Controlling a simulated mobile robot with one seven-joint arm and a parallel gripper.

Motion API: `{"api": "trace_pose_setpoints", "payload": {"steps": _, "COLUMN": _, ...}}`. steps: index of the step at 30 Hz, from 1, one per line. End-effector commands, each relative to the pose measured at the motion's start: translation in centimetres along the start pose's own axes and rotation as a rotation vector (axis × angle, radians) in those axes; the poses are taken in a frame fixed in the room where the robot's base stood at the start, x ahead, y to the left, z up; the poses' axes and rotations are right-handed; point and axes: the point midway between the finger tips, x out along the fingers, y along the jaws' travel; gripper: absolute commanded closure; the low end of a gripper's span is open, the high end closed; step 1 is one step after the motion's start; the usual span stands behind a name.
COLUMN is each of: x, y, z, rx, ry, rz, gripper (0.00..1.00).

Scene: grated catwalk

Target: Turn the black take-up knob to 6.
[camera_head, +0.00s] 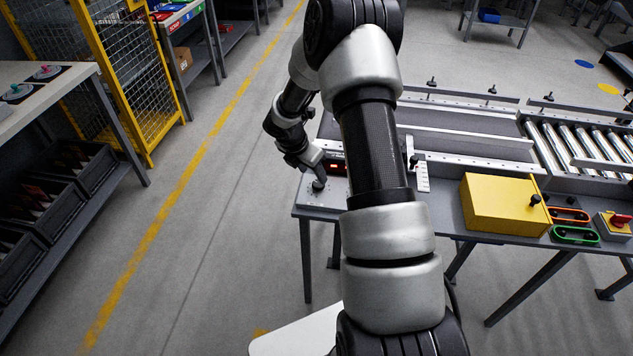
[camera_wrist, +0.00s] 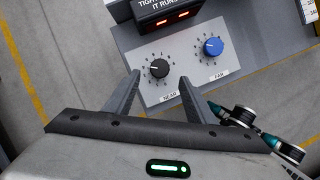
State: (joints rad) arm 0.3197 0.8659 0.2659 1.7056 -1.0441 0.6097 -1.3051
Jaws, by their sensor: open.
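The black take-up knob (camera_wrist: 159,68) sits on a pale dial plate marked NEAR in the wrist view, with a light pointer line on its top. I cannot read the dial numbers. A blue knob (camera_wrist: 213,47) marked FAR sits to its right on the same plate. My gripper (camera_wrist: 158,80) is open, its two fingers on either side of the black knob's near side; I cannot tell whether they touch it. In the head view my gripper (camera_head: 318,178) is over the left end of the conveyor bench, and the black knob is hard to make out there.
A dark display box (camera_wrist: 168,14) with red digits stands just behind the knobs. A yellow box (camera_head: 495,203), green and orange handles and a red switch (camera_head: 619,221) are on the bench's right. A yellow cage (camera_head: 125,70) stands at left; the floor between is clear.

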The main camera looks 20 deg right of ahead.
Motion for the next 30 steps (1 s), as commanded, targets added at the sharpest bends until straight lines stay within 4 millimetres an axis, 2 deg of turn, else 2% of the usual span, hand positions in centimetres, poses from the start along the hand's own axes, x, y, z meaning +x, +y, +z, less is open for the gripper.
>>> {"api": "trace_pose_setpoints", "payload": {"steps": 1, "x": 1.3, "y": -0.1, "z": -0.1, "rx": 0.001, "ry": 0.002, "rz": -0.003, "gripper": 0.50}}
{"api": "trace_pose_setpoints", "payload": {"steps": 3, "x": 2.6, "y": 0.0, "z": -0.1, "rx": 0.000, "ry": 0.002, "rz": -0.001, "gripper": 0.50}}
{"api": "trace_pose_setpoints", "payload": {"steps": 9, "x": 5.2, "y": 0.0, "z": -0.1, "rx": 0.001, "ry": 0.001, "rz": 0.000, "gripper": 0.50}}
{"api": "trace_pose_setpoints", "payload": {"steps": 15, "x": 6.1, "y": 0.0, "z": 0.0, "rx": 0.001, "ry": 0.000, "rz": 0.001, "gripper": 0.50}}
{"api": "trace_pose_setpoints", "payload": {"steps": 22, "x": 6.1, "y": 0.0, "z": 0.0, "rx": 0.001, "ry": 0.000, "rz": 0.001, "gripper": 0.50}}
{"api": "trace_pose_setpoints", "payload": {"steps": 28, "x": 6.1, "y": 0.0, "z": 0.0, "rx": 0.001, "ry": 0.000, "rz": 0.001, "gripper": 0.84}}
{"api": "trace_pose_setpoints", "payload": {"steps": 30, "x": 6.1, "y": 0.0, "z": 0.0, "rx": 0.001, "ry": 0.000, "rz": 0.001, "gripper": 0.91}}
